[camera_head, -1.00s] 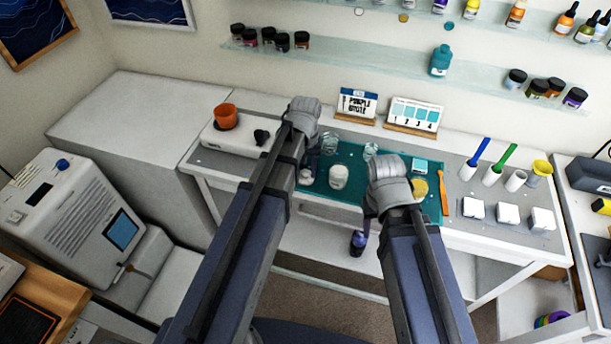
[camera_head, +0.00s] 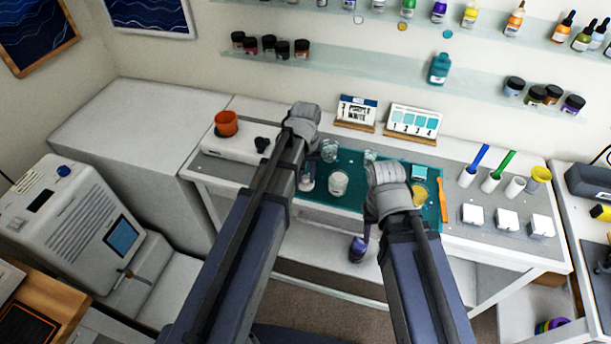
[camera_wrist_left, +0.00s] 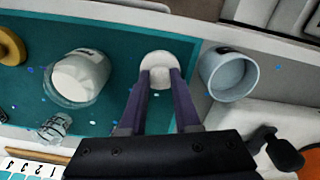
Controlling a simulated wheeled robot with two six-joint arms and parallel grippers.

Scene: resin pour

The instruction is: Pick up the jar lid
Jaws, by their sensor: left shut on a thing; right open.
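The jar lid (camera_wrist_left: 157,60) is a round white piece between my left fingertips in the left wrist view. My left gripper (camera_wrist_left: 160,82) is shut on it, over the edge of the teal mat. In the head view my left gripper (camera_head: 307,172) is at the mat's left end, largely hidden by its own wrist, and a small white part of the lid (camera_head: 306,186) shows below it. My right gripper (camera_head: 362,240) is open in front of the bench's front edge; its fingers are partly hidden.
A cup of white material (camera_head: 338,183) stands on the teal mat (camera_head: 352,162), with clear cups behind. An empty bluish cup (camera_wrist_left: 228,75) is close beside the held lid. A white device (camera_head: 232,143) with an orange pot (camera_head: 226,123) stands left. An orange stick (camera_head: 442,200) lies right.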

